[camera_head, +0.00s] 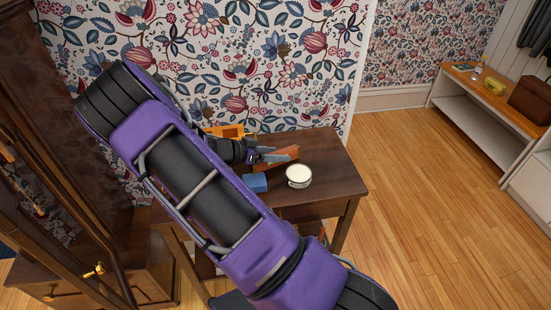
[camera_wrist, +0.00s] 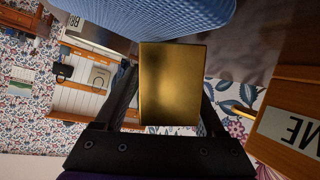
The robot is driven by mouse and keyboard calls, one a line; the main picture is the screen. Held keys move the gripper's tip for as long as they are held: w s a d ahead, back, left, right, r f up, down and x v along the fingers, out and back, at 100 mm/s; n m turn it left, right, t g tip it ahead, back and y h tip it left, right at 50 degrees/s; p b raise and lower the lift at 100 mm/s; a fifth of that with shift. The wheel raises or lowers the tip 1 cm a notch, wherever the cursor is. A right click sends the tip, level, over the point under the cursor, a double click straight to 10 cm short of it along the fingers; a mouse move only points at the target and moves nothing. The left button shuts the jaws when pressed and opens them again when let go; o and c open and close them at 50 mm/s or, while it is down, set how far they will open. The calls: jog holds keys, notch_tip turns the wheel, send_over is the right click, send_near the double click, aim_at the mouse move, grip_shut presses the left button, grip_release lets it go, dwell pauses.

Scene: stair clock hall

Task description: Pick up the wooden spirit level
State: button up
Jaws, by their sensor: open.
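In the head view, an orange-brown wooden piece (camera_head: 286,154), which looks like the spirit level, sits on the dark wooden table (camera_head: 335,178). My gripper (camera_head: 272,155) is beside it at the table, its fingers pointing right. In the wrist view, my gripper (camera_wrist: 172,100) is open, with a finger on each side of a brass-coloured rectangular face (camera_wrist: 172,85). This face may be the end of the level; I cannot tell whether the fingers touch it. The level's far part is hidden in that view.
A blue block (camera_head: 256,183) and a round white-topped tin (camera_head: 299,176) stand close in front. An orange box (camera_head: 224,131) is behind my gripper. In the wrist view, a blue ribbed surface (camera_wrist: 150,20) and a lettered wooden surface (camera_wrist: 285,125) are near. Floor right of the table is clear.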

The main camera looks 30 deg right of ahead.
grip_shut()
dwell(0.3)
